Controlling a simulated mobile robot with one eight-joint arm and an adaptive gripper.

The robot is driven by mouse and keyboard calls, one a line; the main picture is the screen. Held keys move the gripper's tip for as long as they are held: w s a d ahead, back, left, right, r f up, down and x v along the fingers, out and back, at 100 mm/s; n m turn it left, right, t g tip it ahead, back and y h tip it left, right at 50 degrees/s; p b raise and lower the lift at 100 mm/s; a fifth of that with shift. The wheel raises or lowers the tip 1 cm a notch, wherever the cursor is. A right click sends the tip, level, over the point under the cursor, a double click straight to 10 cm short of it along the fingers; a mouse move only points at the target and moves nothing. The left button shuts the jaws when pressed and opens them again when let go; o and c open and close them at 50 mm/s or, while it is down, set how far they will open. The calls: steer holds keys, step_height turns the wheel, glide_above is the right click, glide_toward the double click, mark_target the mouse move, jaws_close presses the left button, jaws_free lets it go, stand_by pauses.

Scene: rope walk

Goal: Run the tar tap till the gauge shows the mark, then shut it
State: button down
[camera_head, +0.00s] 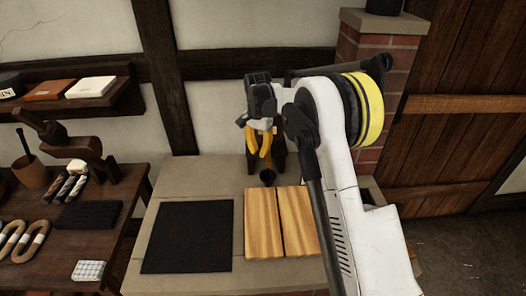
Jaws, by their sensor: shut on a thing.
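My gripper (259,143), with yellow fingers, is at a dark wooden fitting (279,160) at the back of the stone bench. It is shut on what looks like the tar tap's handle, but the fingers hide most of it. A dark round spout or opening (268,177) shows just below the fingers, above the wooden boards. I cannot make out the gauge or its mark; my arm covers the area to the right. I cannot tell whether tar is running.
On the stone bench (174,194) lie a black mat (188,237) and two light wooden boards (281,222). A dark table (60,262) at left holds rope coils (12,240) and a wooden cup (30,171). A brick pillar (392,64) stands behind my arm.

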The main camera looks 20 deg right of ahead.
steer(key=shift+w+a+m, duration=0.4)
steer(key=shift+w+m, duration=0.1)
steer(key=shift+m, duration=0.6)
steer(key=c, duration=1.4)
jaws_free()
steer(key=shift+w, duration=0.1)
step_height(320, 180, up, 12)
